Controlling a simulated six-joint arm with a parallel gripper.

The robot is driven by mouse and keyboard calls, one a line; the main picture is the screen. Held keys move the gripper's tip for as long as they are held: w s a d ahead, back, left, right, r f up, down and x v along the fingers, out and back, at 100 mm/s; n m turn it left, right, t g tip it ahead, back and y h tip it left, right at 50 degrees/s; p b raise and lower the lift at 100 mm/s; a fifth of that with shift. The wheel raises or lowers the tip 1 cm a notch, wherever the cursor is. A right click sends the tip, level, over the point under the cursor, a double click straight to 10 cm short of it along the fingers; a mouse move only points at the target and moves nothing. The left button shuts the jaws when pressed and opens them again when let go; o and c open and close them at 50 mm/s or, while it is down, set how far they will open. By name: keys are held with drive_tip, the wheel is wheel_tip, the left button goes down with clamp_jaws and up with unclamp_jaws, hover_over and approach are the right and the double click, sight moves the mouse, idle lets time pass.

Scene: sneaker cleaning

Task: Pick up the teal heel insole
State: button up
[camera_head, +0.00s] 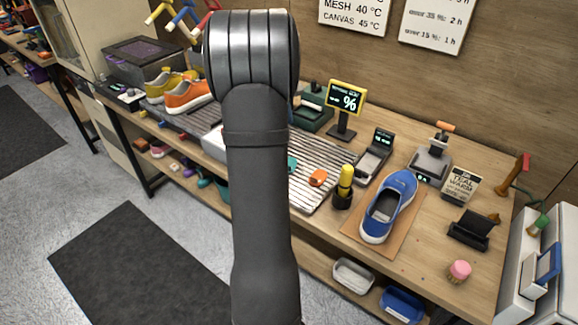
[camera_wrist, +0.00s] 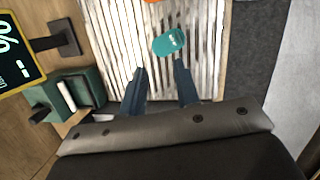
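The teal heel insole (camera_wrist: 169,42) lies flat on a ribbed drying rack (camera_wrist: 206,32) in the wrist view. In the head view a small part of the teal insole (camera_head: 292,164) shows just right of my arm, which hides the rest. My gripper (camera_wrist: 160,78) is open and empty in the wrist view, its two dark fingers apart. The insole lies just beyond the fingertips, nearer the right finger, and is not between them. My gripper is hidden behind my arm in the head view.
An orange insole (camera_head: 318,178) lies on the rack near the teal one. A yellow-topped bottle (camera_head: 344,187), a blue sneaker (camera_head: 389,207) and a percent display (camera_head: 346,100) stand to the right.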

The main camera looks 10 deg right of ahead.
drive_tip(key=a+r+n, duration=0.2)
drive_tip(key=a+n, duration=0.1)
drive_tip(key=a, duration=0.2)
drive_tip(key=shift+g, duration=0.4)
drive_tip(key=x, duration=1.2)
drive_tip(key=shift+s+d, duration=0.2)
drive_tip(key=shift+d, duration=0.2)
drive_tip(key=x, duration=0.5)
drive_tip(key=shift+w+f, duration=0.1)
drive_tip(key=shift+f, duration=0.1)
clamp_jaws()
